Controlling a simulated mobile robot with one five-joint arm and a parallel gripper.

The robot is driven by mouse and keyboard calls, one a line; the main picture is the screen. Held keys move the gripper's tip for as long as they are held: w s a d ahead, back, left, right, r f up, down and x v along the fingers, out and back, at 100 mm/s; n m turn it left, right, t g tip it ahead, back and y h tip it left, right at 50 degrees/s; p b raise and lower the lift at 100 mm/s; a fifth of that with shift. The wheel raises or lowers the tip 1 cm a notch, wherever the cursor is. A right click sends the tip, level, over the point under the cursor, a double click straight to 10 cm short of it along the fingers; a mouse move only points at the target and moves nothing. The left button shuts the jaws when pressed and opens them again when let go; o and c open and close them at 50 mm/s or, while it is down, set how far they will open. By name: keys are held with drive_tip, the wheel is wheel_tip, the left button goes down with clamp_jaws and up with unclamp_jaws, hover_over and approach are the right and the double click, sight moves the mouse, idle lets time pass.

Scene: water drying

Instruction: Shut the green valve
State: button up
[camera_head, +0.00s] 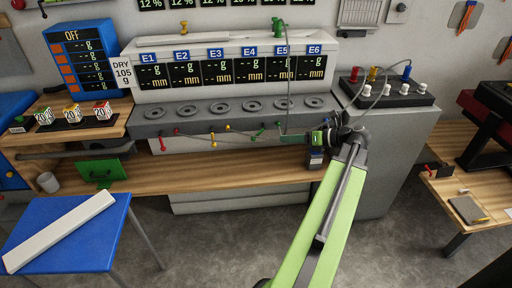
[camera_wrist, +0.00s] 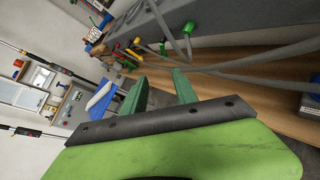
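Small green valve handles (camera_head: 260,132) show on the front of the grey bench unit, right of the yellow and red ones. A green handle also shows in the wrist view (camera_wrist: 187,29), beyond my fingers. I cannot tell whether the valve is open or shut. My gripper (camera_head: 314,137) is at the right end of the unit's front, to the right of the green handles and apart from them. In the wrist view its two green fingers (camera_wrist: 158,76) are spread, with nothing seen between them.
Yellow handles (camera_head: 227,128) and red handles (camera_head: 162,144) line the same front edge. Grey hoses run by my gripper. A small labelled box (camera_head: 316,159) stands below it on the wooden shelf (camera_head: 220,172). A blue table (camera_head: 75,245) stands at lower left.

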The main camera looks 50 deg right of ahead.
sight(256, 137)
drive_tip(key=shift+m+t, duration=0.3)
drive_tip(key=shift+m, duration=0.2)
drive_tip(key=b+x, duration=0.1)
drive_tip(key=x, duration=0.4)
drive_tip(key=b+x, duration=0.2)
drive_tip(key=x, duration=0.3)
drive_tip(key=d+b+x, duration=0.1)
drive_tip(key=b+x, duration=0.1)
drive_tip(key=x, duration=0.3)
drive_tip(key=shift+w+f, duration=0.3)
drive_tip(key=shift+f, duration=0.1)
clamp_jaws()
